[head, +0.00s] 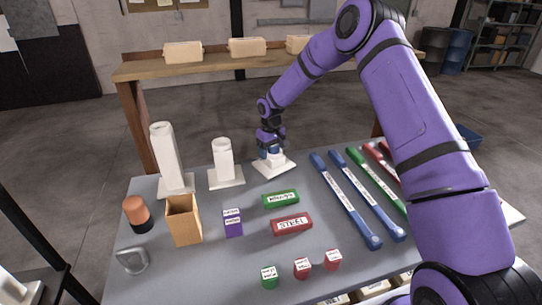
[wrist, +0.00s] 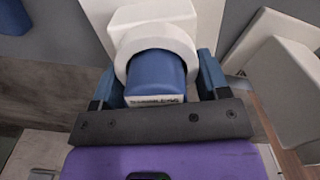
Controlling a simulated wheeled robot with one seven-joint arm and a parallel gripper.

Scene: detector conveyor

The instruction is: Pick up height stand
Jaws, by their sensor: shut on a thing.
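A short white height stand with a square base (head: 281,165) is at the far edge of the grey table. My gripper (head: 271,148) is over it and shut on its upper part. In the wrist view the stand's white round collar (wrist: 184,38) lies between the blue fingers of my gripper (wrist: 160,75). A blue rounded part fills the collar's near side; I cannot tell what it belongs to. The base seems to rest on the table. A medium white stand (head: 223,160) and a tall white stand (head: 167,160) stand upright to the left.
A wooden shelf (head: 215,63) with cream blocks stands behind the table (head: 205,270). An open tan box (head: 184,220), a purple box (head: 233,222), green and red labelled blocks, and long blue and green bars (head: 345,200) lie in front. The medium stand is close to my gripper's left.

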